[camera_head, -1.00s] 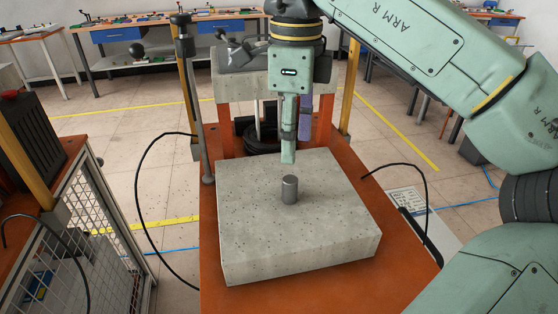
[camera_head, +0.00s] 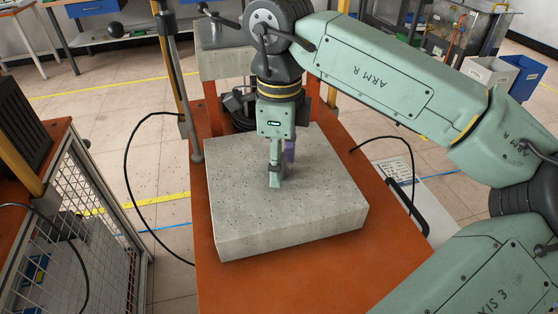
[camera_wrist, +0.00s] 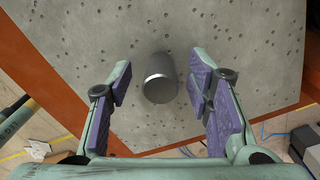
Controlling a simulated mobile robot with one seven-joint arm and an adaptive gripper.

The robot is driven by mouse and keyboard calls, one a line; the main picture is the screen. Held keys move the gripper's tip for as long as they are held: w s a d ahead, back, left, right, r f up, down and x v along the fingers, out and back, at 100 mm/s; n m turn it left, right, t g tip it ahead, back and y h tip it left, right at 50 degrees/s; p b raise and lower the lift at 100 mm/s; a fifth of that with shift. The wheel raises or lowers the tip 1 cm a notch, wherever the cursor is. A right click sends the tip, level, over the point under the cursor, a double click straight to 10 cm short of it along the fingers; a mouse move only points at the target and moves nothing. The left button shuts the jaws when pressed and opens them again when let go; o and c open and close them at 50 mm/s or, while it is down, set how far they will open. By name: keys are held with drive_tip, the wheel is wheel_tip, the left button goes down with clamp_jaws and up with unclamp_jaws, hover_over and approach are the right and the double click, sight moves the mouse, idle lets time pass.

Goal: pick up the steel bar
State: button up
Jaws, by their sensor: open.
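The steel bar is a short grey metal cylinder (camera_wrist: 160,78) standing on the pale pitted block (camera_wrist: 215,30). In the wrist view it lies between my two open fingers, with a gap on each side. In the head view my gripper (camera_head: 279,172) hangs low over the block (camera_head: 320,205), pointing down, and hides the bar. In the wrist view my gripper (camera_wrist: 162,90) shows its purple finger pads spread apart, and neither touches the bar. I cannot tell the exact height of the fingertips along the bar.
The block rests on an orange table (camera_head: 250,285). A thin post (camera_head: 174,80) rises at the block's left. A black cable (camera_head: 128,180) loops left of the table, and a mesh cage (camera_head: 95,225) stands further left. The block's top around my gripper is clear.

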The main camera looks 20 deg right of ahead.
drive_tip(key=shift+f, duration=0.15)
clamp_jaws()
idle(0.5)
